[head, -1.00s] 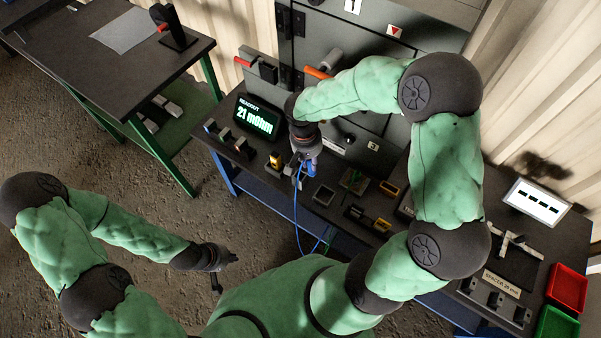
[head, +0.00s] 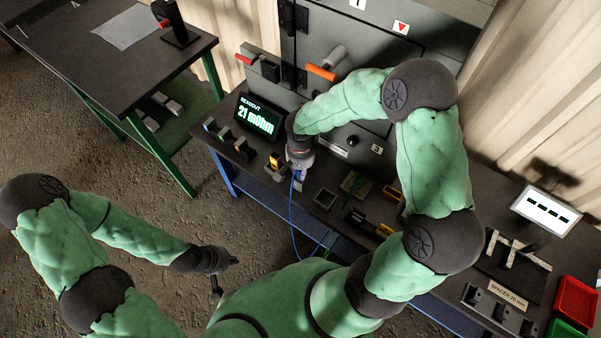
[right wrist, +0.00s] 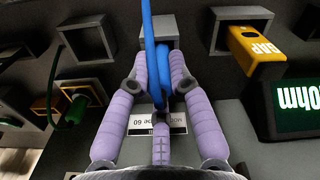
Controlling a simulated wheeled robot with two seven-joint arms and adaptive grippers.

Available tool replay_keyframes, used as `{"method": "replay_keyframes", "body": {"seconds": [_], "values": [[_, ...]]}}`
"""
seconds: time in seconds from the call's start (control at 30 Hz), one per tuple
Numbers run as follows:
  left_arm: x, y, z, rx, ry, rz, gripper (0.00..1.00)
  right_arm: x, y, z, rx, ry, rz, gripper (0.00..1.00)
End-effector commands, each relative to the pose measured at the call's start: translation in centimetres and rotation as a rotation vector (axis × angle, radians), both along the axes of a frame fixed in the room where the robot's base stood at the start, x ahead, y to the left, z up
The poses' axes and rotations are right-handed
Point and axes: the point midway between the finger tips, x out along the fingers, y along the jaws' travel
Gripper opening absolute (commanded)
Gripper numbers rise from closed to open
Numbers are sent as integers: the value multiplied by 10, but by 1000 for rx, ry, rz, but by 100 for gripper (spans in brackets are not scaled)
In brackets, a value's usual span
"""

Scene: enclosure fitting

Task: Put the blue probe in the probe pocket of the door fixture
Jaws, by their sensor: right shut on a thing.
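My right gripper (head: 299,174) is shut on the blue probe (head: 299,185), low over the bench in front of the readout. In the right wrist view the blue probe and its cable (right wrist: 158,75) show between the lilac fingers (right wrist: 157,70). A grey open-topped block (right wrist: 152,28) lies just beyond the fingertips; the probe's tip is hidden, so I cannot tell whether it is in a pocket. The grey door (head: 365,85) with an orange handle stands behind the bench. My left gripper (head: 226,262) hangs away from the bench at the lower left, too small to judge its jaws.
The readout (head: 257,114) shows 21 mOhm. A yellow item (right wrist: 258,43) and another grey block (right wrist: 82,40) flank the fingers. The blue cable hangs off the bench front. A red bin (head: 575,300) and a white display (head: 546,209) stand at the right.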

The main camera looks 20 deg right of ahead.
Motion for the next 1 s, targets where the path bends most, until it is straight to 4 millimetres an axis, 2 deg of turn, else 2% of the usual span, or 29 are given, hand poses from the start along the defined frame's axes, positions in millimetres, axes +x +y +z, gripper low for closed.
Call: {"method": "replay_keyframes", "body": {"seconds": [0.03,0.4,0.43,0.5,0.87,1.0], "values": [[0,0,-4,0,0,0,0,0,0,-7,0,0,-1,0],[0,0,-6,0,0,0,0,0,0,-9,0,-1,-1,0],[0,0,-5,0,0,0,0,0,0,-8,0,-1,-1,29],[0,0,-4,0,0,0,0,0,0,-8,0,-1,0,44],[0,0,-3,0,0,0,0,0,0,-6,0,-1,0,44],[0,0,4,0,0,0,0,1,0,7,-1,-3,0,44]]}}
